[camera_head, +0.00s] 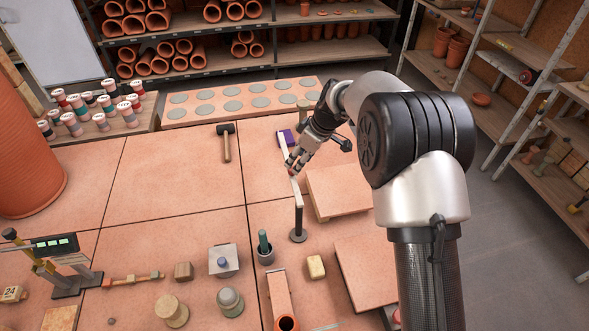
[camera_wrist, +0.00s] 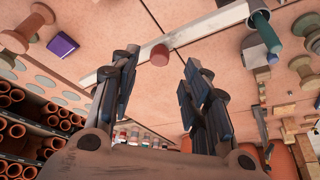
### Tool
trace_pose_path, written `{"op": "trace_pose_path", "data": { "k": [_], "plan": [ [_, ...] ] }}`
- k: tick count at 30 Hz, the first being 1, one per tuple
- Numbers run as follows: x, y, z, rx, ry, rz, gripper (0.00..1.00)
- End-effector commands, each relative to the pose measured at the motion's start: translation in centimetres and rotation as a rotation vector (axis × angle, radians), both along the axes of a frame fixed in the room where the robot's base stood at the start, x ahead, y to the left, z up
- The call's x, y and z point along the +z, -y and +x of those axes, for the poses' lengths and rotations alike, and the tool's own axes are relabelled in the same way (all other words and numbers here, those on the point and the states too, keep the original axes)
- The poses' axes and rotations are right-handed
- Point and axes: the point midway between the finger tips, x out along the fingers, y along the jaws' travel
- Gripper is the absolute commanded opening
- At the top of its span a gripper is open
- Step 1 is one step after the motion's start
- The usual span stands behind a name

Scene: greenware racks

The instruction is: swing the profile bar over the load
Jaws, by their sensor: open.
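The profile bar (camera_head: 298,196) is a long pale bar on an upright post with a round dark base (camera_head: 298,236). It runs away from the post towards a purple block (camera_head: 287,137) at its far end. In the wrist view the bar (camera_wrist: 215,27) crosses the top, with a reddish round knob (camera_wrist: 159,55) on it and the purple block (camera_wrist: 62,45) to the left. My gripper (camera_head: 294,164) is open at the bar. Its two fingers (camera_wrist: 162,75) appear on either side of the knob, apart from it. I cannot tell which thing is the load.
Terracotta slabs (camera_head: 338,188) lie right of the bar. A hammer (camera_head: 226,143) lies to the left. Several small pots, blocks and a scale (camera_head: 72,279) fill the front left. The left middle tabletop is clear.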

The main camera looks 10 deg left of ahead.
Motion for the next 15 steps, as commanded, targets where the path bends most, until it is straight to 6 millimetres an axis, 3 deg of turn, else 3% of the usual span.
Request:
{"op": "trace_pose_path", "data": {
  "k": [1,6,15],
  "plan": [
    [-1.2,-0.4,0.1,0.002,-0.002,0.000,0.43],
    [-3.5,-1.3,0.5,0.000,0.000,0.000,0.43],
    [-4.7,-1.9,0.7,0.000,0.000,0.000,0.43]
  ]
}}
